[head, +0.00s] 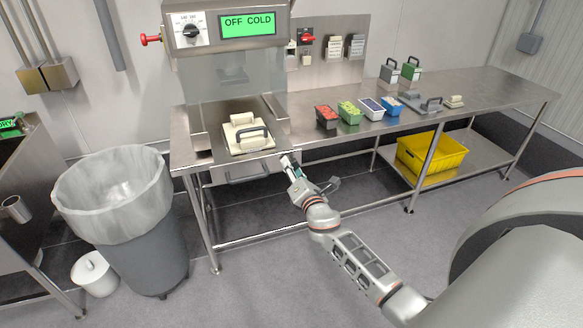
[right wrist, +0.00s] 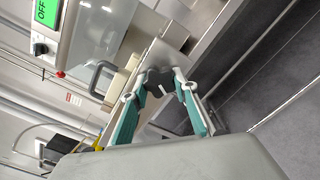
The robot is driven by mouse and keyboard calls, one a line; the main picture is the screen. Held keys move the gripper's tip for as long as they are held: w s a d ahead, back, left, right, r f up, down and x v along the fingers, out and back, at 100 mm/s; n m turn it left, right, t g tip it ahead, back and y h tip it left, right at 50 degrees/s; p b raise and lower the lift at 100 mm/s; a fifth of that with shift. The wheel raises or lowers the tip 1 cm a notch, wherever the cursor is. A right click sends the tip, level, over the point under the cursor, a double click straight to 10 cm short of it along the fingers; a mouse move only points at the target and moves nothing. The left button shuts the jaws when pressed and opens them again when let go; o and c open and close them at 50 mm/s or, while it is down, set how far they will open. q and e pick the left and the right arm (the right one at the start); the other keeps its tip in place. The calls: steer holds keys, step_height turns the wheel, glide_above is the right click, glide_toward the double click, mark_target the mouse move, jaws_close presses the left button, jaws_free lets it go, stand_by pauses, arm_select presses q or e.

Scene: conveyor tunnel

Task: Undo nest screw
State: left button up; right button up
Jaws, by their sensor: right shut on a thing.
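My right gripper (head: 291,166) is at the front edge of the steel nest plate (head: 217,154) below the sealing machine. In the right wrist view its teal fingers (right wrist: 158,84) close around a dark lobed knob (right wrist: 160,77), which I take to be the nest screw. The fingers hide part of it, and its thread does not show. On the plate sits a cream block (head: 240,136) with a grey handle, which also shows in the right wrist view (right wrist: 118,86). My left gripper is in neither view.
The machine's display (head: 248,23) reads OFF COLD. Red, green, white and blue food trays (head: 349,113) stand on the steel bench to the right. A yellow crate (head: 431,157) sits on the lower shelf. A lined bin (head: 120,215) stands at the left. Floor in front is clear.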

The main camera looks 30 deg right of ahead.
steer(key=shift+d+n+p, duration=0.1)
steer(key=shift+n+p, duration=0.2)
steer(key=shift+n, duration=1.4)
steer(key=o, duration=1.1)
steer(key=shift+s, duration=0.15)
steer(key=v, duration=1.2)
